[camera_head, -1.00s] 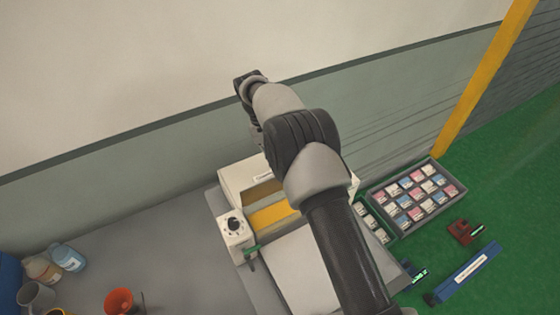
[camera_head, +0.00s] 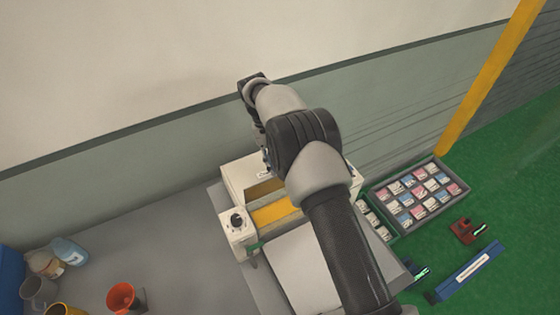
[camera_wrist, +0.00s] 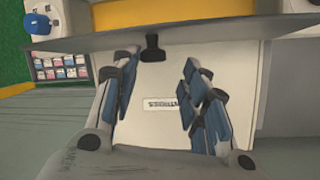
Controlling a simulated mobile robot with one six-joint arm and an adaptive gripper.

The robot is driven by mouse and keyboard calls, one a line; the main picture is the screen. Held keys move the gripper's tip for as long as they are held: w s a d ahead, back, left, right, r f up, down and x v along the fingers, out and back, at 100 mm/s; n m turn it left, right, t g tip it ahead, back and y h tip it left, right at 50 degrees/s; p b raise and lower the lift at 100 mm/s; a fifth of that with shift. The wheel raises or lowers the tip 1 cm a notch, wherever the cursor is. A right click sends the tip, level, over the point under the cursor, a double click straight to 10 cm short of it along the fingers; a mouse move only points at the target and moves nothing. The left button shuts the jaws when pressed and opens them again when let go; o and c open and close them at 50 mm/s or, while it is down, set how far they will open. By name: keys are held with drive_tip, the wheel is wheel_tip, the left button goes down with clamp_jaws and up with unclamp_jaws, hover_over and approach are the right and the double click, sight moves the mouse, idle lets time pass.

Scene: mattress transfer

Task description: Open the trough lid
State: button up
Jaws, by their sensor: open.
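A pale box-like trough (camera_head: 238,182) with a yellow inner strip (camera_head: 277,212) stands on the grey bench in the head view. In the wrist view a white panel (camera_wrist: 150,128) with a printed label carries a black knob-like handle (camera_wrist: 152,48) at its far edge; it appears to be the trough lid. My gripper (camera_wrist: 155,85) is open, its blue-padded fingers spread on either side of the panel's middle, with nothing between them. The handle lies a little beyond the fingertips; I cannot tell the height gap. In the head view my arm hides part of the trough.
A control box with a dark dial (camera_head: 237,222) sits at the trough's left front corner. A grey tray of small packets (camera_head: 425,222) is at the right. Bottles (camera_head: 70,252) and an orange cup (camera_head: 122,297) stand at left. A wall (camera_head: 120,180) runs behind.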

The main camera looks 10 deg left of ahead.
drive_tip(key=v, duration=0.7)
drive_tip(key=shift+r, duration=0.25)
drive_tip(key=shift+a, duration=0.1)
